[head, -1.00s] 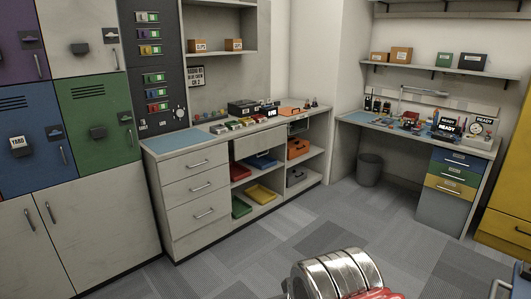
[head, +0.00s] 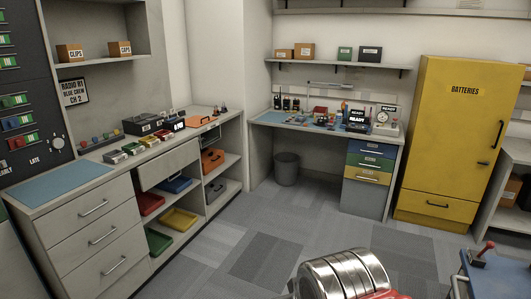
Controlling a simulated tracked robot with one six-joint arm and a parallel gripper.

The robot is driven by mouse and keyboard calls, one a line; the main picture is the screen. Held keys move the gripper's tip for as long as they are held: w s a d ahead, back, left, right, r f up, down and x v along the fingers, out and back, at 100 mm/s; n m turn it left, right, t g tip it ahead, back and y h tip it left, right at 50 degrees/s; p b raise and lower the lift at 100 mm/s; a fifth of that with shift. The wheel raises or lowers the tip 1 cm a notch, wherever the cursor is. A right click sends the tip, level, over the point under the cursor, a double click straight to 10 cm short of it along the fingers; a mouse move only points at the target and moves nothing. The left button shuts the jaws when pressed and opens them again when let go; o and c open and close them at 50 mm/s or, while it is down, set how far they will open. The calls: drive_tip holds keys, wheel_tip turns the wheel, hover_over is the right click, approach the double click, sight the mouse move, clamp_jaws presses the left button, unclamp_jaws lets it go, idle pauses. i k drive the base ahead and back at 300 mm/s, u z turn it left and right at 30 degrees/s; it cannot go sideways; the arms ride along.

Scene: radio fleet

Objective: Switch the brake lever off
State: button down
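A small lever with a red knob (head: 487,248) stands on a dark base on a blue cart top (head: 505,275) at the lower right edge of the head view. It looks tilted a little to the right. I cannot read a label on it, so I cannot tell for sure that it is the brake lever or which setting it is in. A silver and red part of my own arm shows at the bottom middle, apart from the lever. My gripper's fingers are not in view.
A yellow batteries cabinet (head: 451,145) stands behind the cart. A desk with coloured drawers (head: 370,165) and a grey bin (head: 286,169) are at the back. A workbench with shelves (head: 95,210) runs along the left. The carpet (head: 260,240) between is clear.

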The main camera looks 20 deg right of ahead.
sight(490, 244)
drive_tip(key=z, duration=0.4)
drive_tip(key=i, duration=0.55)
drive_tip(key=z, duration=0.8)
drive_tip(key=i, duration=0.75)
drive_tip(key=z, duration=0.35)
